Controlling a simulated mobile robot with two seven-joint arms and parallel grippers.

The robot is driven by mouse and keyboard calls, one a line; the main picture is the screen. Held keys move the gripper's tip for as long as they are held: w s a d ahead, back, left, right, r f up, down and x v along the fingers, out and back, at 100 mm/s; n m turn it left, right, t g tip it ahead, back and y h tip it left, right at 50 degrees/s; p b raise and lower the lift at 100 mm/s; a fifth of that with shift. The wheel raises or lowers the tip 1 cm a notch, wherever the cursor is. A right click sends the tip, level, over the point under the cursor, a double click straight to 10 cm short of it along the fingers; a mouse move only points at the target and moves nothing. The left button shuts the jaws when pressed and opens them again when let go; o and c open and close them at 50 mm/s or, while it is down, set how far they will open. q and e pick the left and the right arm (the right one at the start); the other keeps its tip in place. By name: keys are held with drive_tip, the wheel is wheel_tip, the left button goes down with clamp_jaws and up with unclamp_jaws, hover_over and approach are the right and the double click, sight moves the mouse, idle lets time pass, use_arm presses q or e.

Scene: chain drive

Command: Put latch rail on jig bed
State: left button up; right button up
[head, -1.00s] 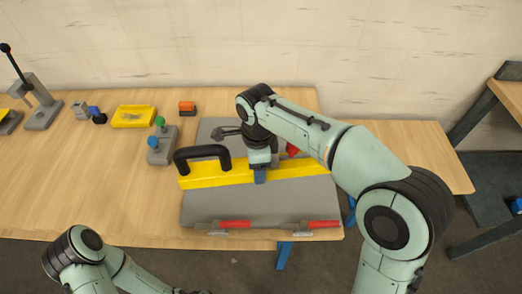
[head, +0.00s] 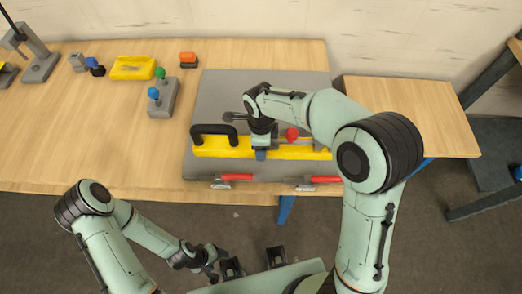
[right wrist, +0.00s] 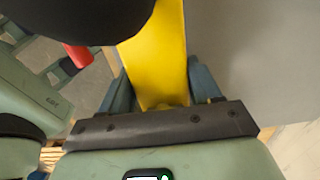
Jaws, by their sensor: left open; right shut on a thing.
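The latch rail (head: 212,148) is a long yellow bar with a black arched handle (head: 213,130) at its left end and a red knob (head: 292,134). It lies along the front half of the grey jig bed (head: 225,90), roughly parallel to its front edge. I cannot tell whether it touches the bed. My right gripper (head: 261,154) is shut on the rail near its middle. In the right wrist view the yellow rail (right wrist: 158,60) runs between the blue fingers (right wrist: 160,88). My left gripper (head: 216,263) is open and empty, low in front of the table.
Two red-handled clamps (head: 236,177) (head: 326,179) sit on the bed's front edge. A grey block with blue and green knobs (head: 163,100), a yellow tray (head: 133,67) and an orange-topped block (head: 188,59) stand to the left.

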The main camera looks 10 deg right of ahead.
drive_tip(key=shift+f, duration=2.1)
drive_tip(key=shift+f+b, duration=0.2)
drive_tip(key=shift+b, duration=0.1)
drive_tip(key=o, duration=1.6)
drive_tip(key=shift+r, duration=0.4)
wheel_tip(320, 180, up, 12)
drive_tip(key=shift+f+p, duration=0.25)
drive_tip(key=shift+p, duration=0.5)
